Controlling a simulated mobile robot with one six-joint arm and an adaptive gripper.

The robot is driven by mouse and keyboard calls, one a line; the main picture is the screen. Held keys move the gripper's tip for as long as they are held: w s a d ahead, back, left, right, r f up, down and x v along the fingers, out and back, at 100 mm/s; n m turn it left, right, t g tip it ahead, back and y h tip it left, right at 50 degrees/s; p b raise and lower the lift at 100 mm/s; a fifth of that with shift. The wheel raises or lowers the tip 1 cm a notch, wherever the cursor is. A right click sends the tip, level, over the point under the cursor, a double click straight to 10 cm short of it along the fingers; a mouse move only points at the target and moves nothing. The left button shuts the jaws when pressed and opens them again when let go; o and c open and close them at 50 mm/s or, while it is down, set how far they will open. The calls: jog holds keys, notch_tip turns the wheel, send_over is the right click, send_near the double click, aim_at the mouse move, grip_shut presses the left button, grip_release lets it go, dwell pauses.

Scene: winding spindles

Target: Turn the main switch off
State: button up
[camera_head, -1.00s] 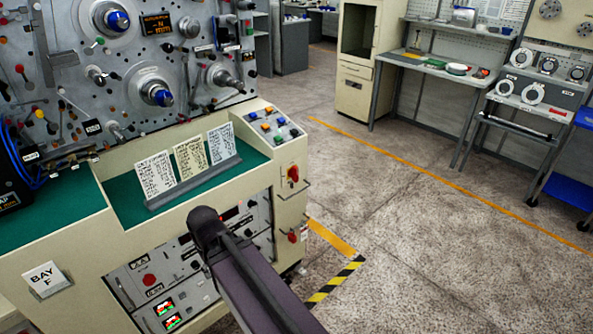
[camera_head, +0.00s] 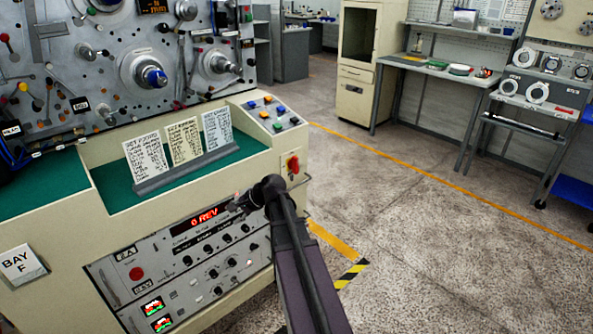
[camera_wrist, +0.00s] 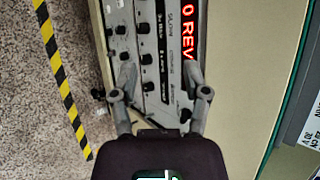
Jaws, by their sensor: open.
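The red switch cannot be made out in the wrist view.
The grey panel (camera_head: 190,265) has several knobs, a red button (camera_head: 137,274) and a lit display (camera_head: 203,216). Cards (camera_head: 183,142) stand on the green ledge. A metal rail (camera_head: 300,186) juts out below the red switch. Open floor (camera_head: 430,240) lies to the right.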

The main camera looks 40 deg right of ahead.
jog(key=w+d+f+m+t+b, duration=0.1)
jog(key=w+d+m+t+b, duration=0.15)
jog(key=d+m, duration=0.45)
jog(key=w+d+m+t+b, duration=0.2)
jog(key=d+m+t+b, duration=0.15)
jog(key=d, duration=0.85)
jog(key=m+t+h+b, duration=0.5)
jog(key=m+b, duration=0.1)
jog(key=m, duration=0.3)
send_near(298, 160)
jog(key=s, duration=0.2)
jog(key=shift+s+d+m, duration=0.15)
jog(key=shift+s+m, duration=0.1)
jog(key=shift+s, duration=0.1)
jog(key=w, duration=0.4)
jog(key=w+a, duration=0.1)
jog(key=w, duration=0.9)
jog(key=shift+a, duration=0.2)
jog(key=shift+s, duration=0.1)
grip_shut()
